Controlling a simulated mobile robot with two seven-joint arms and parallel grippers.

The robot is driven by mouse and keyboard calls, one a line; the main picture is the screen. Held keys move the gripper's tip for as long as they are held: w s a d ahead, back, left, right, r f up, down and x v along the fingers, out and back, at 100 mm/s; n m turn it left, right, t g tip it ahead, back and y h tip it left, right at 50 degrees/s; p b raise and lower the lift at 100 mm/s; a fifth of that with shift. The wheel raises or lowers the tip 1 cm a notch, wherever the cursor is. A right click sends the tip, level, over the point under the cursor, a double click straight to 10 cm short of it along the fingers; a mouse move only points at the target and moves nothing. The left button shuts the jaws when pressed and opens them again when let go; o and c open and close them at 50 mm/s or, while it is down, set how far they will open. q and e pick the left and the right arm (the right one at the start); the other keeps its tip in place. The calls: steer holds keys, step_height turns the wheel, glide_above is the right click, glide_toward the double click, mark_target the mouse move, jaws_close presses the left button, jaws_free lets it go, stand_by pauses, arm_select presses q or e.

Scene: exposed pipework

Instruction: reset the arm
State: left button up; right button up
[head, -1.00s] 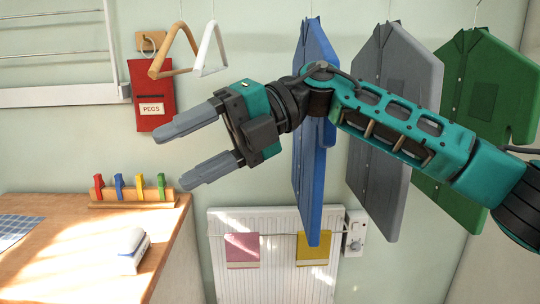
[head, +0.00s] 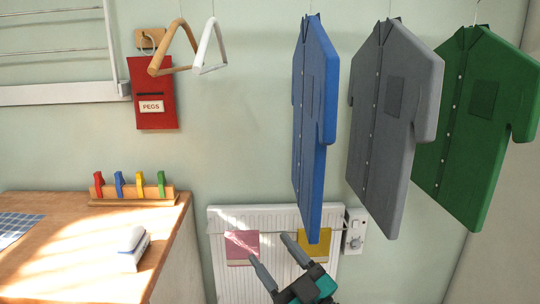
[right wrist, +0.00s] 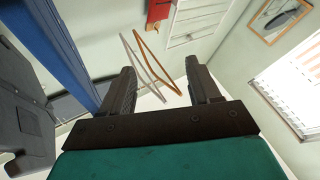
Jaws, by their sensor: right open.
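My right gripper (head: 272,254) shows at the bottom middle of the head view, in front of the radiator. Its two grey fingers point up and stand apart, with nothing between them. In the right wrist view the open fingers (right wrist: 160,85) also show, with the hangers (right wrist: 150,65) beyond them and not touched. Most of my right arm is out of the head view. My left gripper does not show in either view.
Blue (head: 314,130), grey (head: 385,150) and green shirts (head: 490,130) hang at the right. A red peg bag (head: 152,85) hangs on the wall. A white radiator (head: 285,278) holds pink and yellow cloths. A wooden counter (head: 60,265) stands at the left with coloured pegs (head: 135,190).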

steer(key=s+d+f+m+g+h, duration=0.2)
steer(key=s+d+f+m+h, duration=0.1)
steer(key=f, duration=0.6)
steer(key=s+d+f+m+g+h, duration=0.2)
steer(key=s+d+f+h, duration=0.3)
steer(key=s+d+f, duration=0.3)
steer(key=s+d+f+m+g+h, duration=0.2)
steer(key=s+d+f+m+h, duration=0.2)
steer(key=s+f, duration=0.4)
step_height(320, 180, down, 2)
steer(key=shift+d+f+g, duration=0.2)
steer(key=shift+d+g, duration=0.1)
steer(key=shift+d, duration=0.55)
stand_by(0.4)
